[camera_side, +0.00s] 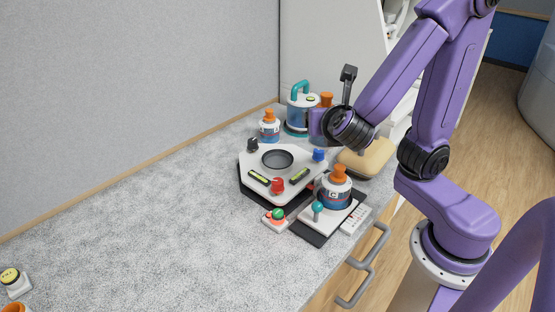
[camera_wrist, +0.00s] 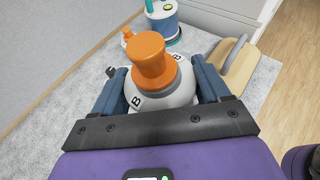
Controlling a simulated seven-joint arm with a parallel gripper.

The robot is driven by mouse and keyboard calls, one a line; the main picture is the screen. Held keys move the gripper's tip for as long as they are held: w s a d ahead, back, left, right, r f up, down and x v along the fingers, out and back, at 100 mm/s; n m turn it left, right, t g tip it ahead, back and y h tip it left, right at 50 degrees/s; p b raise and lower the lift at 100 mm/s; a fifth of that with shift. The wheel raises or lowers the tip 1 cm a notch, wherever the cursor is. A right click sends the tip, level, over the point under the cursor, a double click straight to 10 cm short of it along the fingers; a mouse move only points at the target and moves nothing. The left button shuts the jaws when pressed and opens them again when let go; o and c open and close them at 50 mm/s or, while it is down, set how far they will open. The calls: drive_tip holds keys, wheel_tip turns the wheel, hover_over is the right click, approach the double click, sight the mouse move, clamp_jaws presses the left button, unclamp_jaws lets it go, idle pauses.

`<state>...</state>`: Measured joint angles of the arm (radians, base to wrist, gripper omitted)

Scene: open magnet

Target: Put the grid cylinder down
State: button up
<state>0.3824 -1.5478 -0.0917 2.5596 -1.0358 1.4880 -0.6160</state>
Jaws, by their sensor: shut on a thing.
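My gripper (camera_side: 318,124) is raised above the back right of the bench in the side view. The wrist view shows its two blue-grey fingers (camera_wrist: 162,88) closed on either side of the grid cylinder (camera_wrist: 178,92). The cylinder has a white rounded shoulder with letter B marks and an orange cap. In the side view only its orange cap (camera_side: 326,99) shows clearly above the gripper. Its lower body and any grid pattern are hidden by the gripper. I cannot tell how far its base is from the bench.
A white device with a round dark recess (camera_side: 278,159) stands mid-bench. An orange-capped bottle (camera_side: 335,189) stands on a black-edged base in front. Another orange-capped bottle (camera_side: 268,130), a teal-handled canister (camera_side: 299,116) and a tan block (camera_side: 368,157) are nearby. The left bench is mostly clear.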

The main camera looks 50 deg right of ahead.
drive_tip(key=w+f, duration=0.1)
drive_tip(key=w, duration=0.2)
drive_tip(key=w+f, duration=0.1)
drive_tip(key=w, duration=0.2)
drive_tip(key=w+f, duration=0.2)
drive_tip(key=w, duration=0.1)
drive_tip(key=shift+d, duration=0.2)
drive_tip(key=c, duration=0.3)
drive_tip(key=shift+w+f, duration=0.8)
drive_tip(key=shift+f, duration=0.7)
drive_tip(key=shift+w+f, duration=0.8)
drive_tip(key=shift+f, duration=0.65)
drive_tip(key=shift+w+f, duration=0.8)
drive_tip(key=shift+f, duration=0.7)
drive_tip(key=shift+f, duration=0.1)
drive_tip(key=o, duration=1.6)
drive_tip(key=shift+c, duration=0.2)
drive_tip(key=shift+s+a+r, duration=0.15)
drive_tip(key=shift+a+r, duration=0.05)
drive_tip(key=v, duration=1.1)
drive_tip(key=shift+s+a+r, duration=0.15)
drive_tip(key=shift+s+a, duration=0.05)
